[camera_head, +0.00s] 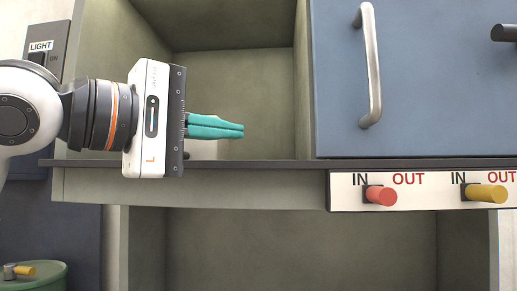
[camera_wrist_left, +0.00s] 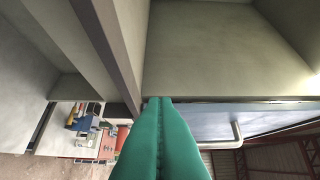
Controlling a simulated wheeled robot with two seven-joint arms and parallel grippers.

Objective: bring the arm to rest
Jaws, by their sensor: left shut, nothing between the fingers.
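My left gripper (camera_head: 242,131) comes in from the left in the head view, with a white body marked L and teal fingers. The fingers are shut together with nothing between them. They point right, in front of the open upper compartment (camera_head: 225,75) of the cabinet. The left wrist view shows the same teal fingers (camera_wrist_left: 160,105) closed along one seam, with the compartment wall beyond. My right gripper does not show in either view.
A blue door (camera_head: 430,80) with a metal handle (camera_head: 371,65) stands right of the compartment. Below it, a panel carries a red knob (camera_head: 381,196) and a yellow knob (camera_head: 487,194). A LIGHT switch (camera_head: 40,55) is at left. A green drum (camera_head: 40,278) stands lower left.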

